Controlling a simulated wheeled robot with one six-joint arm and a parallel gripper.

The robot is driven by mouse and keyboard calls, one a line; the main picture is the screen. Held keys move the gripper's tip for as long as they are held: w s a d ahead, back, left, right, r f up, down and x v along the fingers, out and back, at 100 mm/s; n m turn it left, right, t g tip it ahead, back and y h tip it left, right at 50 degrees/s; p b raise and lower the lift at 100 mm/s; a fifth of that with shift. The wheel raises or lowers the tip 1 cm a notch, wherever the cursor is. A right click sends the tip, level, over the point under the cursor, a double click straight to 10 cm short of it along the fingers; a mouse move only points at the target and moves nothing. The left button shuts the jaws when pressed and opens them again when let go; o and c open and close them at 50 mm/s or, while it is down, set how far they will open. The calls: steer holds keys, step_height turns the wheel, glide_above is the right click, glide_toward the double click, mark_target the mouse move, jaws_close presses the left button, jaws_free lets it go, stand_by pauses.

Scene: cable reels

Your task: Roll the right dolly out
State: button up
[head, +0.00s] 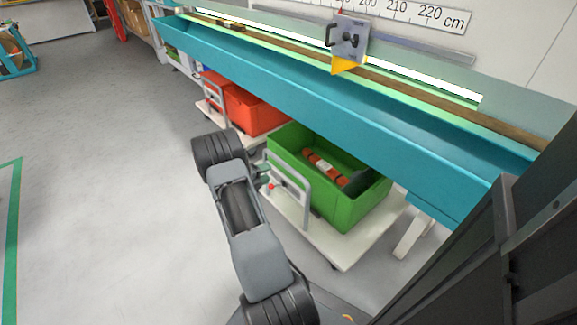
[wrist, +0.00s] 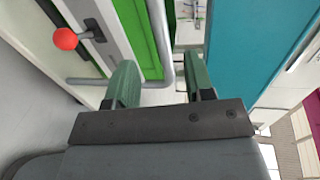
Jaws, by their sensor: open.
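The right dolly (head: 345,250) is a white platform on casters under the teal bench, carrying a green crate (head: 345,208). A grey hoop handle (head: 307,190) stands at its front end. The handle (wrist: 160,40) also shows in the wrist view, with a red knob (wrist: 65,39) beside it. My gripper (head: 265,178) is at the handle end of the dolly. In the wrist view my gripper (wrist: 160,85) is open, and the handle's bent corner appears between the green fingertips. Whether either finger touches the bar I cannot tell.
A second dolly with a red crate (head: 255,112) stands further left under the bench. The teal bench trough (head: 330,100) overhangs both dollies. The grey floor (head: 110,150) to the left is clear, with a green floor line (head: 14,240) at the far left.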

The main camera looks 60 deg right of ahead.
steer(key=b+x, duration=0.3)
steer(key=x, duration=0.9)
steer(key=shift+d+f, duration=0.1)
steer(key=shift+w, duration=0.1)
jaws_close()
